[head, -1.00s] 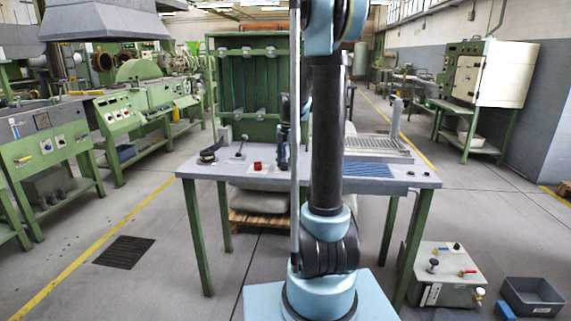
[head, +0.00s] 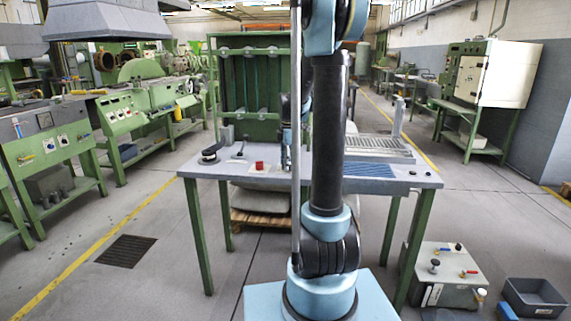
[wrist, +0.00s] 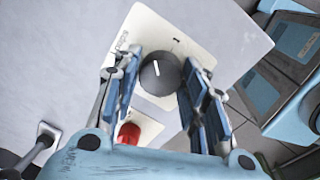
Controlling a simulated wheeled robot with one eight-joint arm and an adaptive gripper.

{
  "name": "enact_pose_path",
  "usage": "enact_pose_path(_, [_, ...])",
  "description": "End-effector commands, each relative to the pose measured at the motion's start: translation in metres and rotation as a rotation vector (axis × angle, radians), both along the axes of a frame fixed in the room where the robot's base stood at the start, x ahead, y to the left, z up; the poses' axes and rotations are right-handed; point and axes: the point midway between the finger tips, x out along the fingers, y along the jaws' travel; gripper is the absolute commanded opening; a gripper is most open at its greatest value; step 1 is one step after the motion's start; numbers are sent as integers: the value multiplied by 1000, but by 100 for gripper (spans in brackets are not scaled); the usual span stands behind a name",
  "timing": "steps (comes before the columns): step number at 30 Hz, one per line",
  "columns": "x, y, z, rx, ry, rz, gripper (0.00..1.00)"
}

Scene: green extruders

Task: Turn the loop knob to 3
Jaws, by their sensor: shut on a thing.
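The loop knob (wrist: 160,73) is round and black with a short white pointer line. It sits on a white plate (wrist: 215,30) whose partly hidden lettering seems to read "loops". In the wrist view the pointer aims up and slightly left. My gripper (wrist: 162,64) is shut on the knob, with one blue-padded finger on each side. Numbers around the knob cannot be read. In the head view my gripper (head: 287,163) is down at the grey table (head: 220,168), and the knob cannot be made out there.
A red button (wrist: 129,133) lies close beside the knob, near my left finger; it also shows in the head view (head: 259,166). A lever (wrist: 42,142) stands at the lower left of the wrist view. A ridged metal rack (head: 378,146) is on the table's right side.

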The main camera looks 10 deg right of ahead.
Motion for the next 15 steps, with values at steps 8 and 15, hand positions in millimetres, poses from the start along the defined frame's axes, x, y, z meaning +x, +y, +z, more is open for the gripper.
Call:
enact_pose_path(8, [5, 0, 2, -2, -9, -262, 16])
enact_pose_path(15, [4, -1, 1, -5, -10, -491, 16])
